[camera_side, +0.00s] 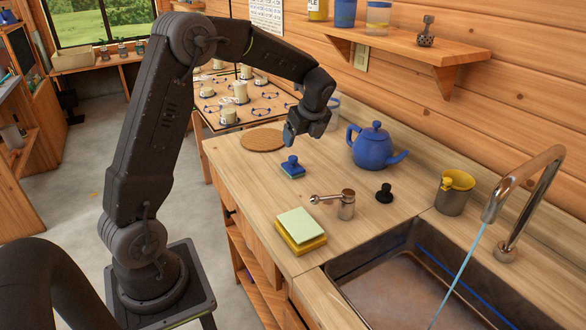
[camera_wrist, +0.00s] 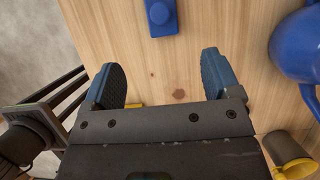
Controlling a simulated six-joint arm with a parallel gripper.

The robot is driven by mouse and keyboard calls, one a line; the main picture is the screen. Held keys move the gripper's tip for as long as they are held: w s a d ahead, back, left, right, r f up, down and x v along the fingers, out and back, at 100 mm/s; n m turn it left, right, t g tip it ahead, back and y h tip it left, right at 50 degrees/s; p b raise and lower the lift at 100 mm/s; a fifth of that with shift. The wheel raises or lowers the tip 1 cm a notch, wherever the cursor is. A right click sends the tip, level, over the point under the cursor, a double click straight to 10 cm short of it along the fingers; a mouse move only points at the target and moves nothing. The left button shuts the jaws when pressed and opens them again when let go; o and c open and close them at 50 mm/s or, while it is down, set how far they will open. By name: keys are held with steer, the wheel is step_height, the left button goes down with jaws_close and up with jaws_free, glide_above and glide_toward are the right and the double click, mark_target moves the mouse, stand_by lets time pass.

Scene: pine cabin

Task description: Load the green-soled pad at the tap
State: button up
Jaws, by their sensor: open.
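The blue pad (camera_side: 292,165) with a knob on top stands upright on the wooden counter, with a thin greenish edge showing at its base. It also shows in the wrist view (camera_wrist: 161,18), at the top edge and partly cut off. My gripper (camera_side: 306,138) is open and empty above the counter, just behind and above the pad in the side view. In the wrist view its two blue-tipped fingers (camera_wrist: 161,82) are spread, with bare wood between them. The chrome tap (camera_side: 523,185) stands at the right, and a thin stream of water runs from it into the sink (camera_side: 385,280).
A blue teapot (camera_side: 372,148) stands right of my gripper. Nearer the sink are a steel pot with a side handle (camera_side: 346,206), a black knobbed piece (camera_side: 384,193), a yellow block with a pale green top (camera_side: 298,234) and a metal cup holding something yellow (camera_side: 452,199). A cork mat (camera_side: 262,138) lies behind.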

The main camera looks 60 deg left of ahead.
mark_target(295, 158)
steer(key=x, duration=1.3)
steer(key=shift+w+a+f, duration=0.1)
steer(key=shift+a+f, duration=0.05)
steer(key=shift+f, duration=0.05)
steer(key=c, duration=1.1)
steer(key=shift+r, duration=0.1)
